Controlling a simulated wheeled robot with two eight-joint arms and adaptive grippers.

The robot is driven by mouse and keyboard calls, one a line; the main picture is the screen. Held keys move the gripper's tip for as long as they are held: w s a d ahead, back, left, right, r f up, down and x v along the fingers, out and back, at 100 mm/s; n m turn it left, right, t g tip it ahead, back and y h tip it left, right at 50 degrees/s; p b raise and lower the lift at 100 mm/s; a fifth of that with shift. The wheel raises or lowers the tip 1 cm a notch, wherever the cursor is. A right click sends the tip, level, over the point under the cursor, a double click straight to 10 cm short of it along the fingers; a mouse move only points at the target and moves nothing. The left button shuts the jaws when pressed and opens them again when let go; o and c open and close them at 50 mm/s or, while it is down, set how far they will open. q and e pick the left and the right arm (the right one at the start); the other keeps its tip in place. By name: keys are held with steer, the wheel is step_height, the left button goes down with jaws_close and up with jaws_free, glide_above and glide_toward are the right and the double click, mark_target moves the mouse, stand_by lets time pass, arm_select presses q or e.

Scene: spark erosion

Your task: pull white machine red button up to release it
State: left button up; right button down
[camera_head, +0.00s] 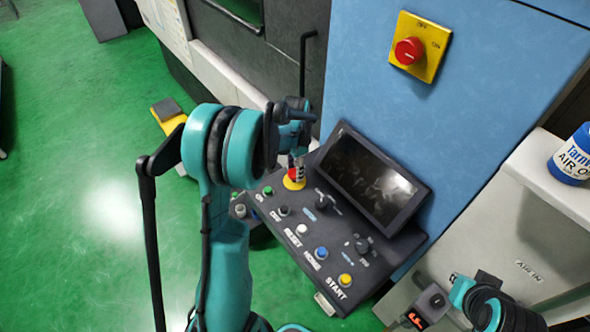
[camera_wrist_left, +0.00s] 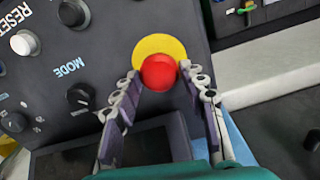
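The red button (camera_head: 293,174) sits on a yellow disc at the upper left corner of the dark control panel (camera_head: 268,212). In the left wrist view, the red button (camera_wrist_left: 159,72) and yellow disc (camera_wrist_left: 158,48) lie between the fingertips of my left gripper (camera_wrist_left: 160,75). One finger is on each side, with narrow gaps to the button, so the gripper looks open. In the head view, my left gripper (camera_head: 298,165) is above the button and partly covers it. Part of my right arm shows at the lower right; its gripper cannot be made out.
A screen (camera_head: 372,178) rises behind the panel's several knobs and coloured buttons. Another red knob (camera_head: 408,51) on a yellow plate is on the blue cabinet (camera_head: 350,90). A blue-and-white can (camera_head: 574,158) stands at the right.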

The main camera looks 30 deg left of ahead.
arm_select(q)
steer(key=o, duration=0.3)
steer(key=shift+s+r, duration=0.1)
steer(key=shift+r, duration=0.05)
steer(key=shift+r, duration=0.1)
step_height(320, 180, up, 12)
steer(key=shift+f, duration=0.1)
stand_by(0.6)
